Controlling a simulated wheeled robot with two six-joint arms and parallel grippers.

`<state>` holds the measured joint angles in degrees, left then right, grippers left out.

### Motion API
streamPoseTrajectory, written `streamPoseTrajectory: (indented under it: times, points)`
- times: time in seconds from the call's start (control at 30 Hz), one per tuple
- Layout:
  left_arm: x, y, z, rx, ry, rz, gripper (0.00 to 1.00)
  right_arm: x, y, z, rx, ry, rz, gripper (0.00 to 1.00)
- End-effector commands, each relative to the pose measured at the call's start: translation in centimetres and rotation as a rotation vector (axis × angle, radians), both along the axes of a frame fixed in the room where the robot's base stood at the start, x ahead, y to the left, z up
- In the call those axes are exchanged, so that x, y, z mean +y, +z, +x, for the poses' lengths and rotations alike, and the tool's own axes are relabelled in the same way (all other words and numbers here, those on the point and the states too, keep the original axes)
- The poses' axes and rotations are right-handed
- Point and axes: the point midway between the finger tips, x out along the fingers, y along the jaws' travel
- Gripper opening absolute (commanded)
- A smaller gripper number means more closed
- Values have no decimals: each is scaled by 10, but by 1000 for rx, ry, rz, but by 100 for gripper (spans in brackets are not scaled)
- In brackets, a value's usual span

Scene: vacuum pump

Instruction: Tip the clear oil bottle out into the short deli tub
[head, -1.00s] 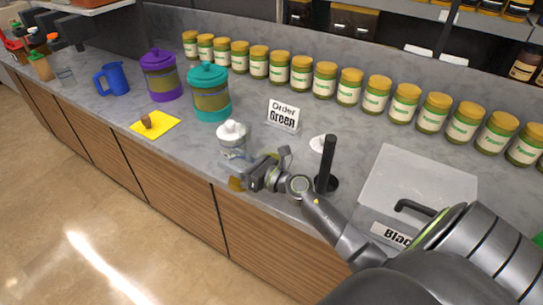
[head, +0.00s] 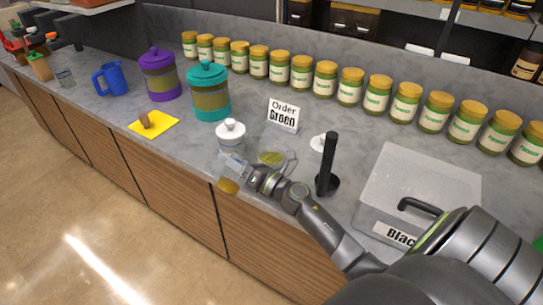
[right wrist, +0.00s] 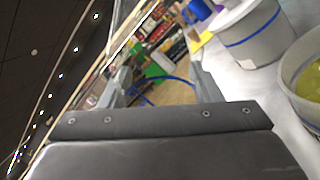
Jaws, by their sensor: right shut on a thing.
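My right gripper (head: 246,173) is shut on the clear oil bottle (head: 228,187) at the counter's front edge. An amber part of the bottle shows just left of the fingers; the rest is mostly hidden or hard to make out, and its exact tilt cannot be told. The short deli tub (head: 272,158) stands just behind the gripper, with yellow-green liquid in it. The tub also shows at the right edge of the right wrist view (right wrist: 303,85). A white-topped container (head: 231,136) stands behind and left of the gripper. My left gripper is out of view.
A black upright rod on a round base (head: 327,165) stands close right of my gripper. A lidded clear bin (head: 420,175) lies further right. An "Order Green" sign (head: 283,115) and a teal canister (head: 208,90) stand behind. A yellow mat (head: 160,125) lies left.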

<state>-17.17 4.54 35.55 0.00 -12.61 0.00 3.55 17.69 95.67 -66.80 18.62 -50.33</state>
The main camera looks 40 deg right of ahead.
Motion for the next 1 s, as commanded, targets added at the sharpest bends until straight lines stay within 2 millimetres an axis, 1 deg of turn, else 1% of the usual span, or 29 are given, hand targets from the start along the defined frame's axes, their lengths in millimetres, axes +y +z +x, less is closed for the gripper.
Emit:
streamPoseTrajectory:
  times: [0.33,1.0]
  points:
    - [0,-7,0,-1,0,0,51,9,-6,-2,29,0,171,26]
    - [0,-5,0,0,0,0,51,13,-3,-2,45,0,259,26]
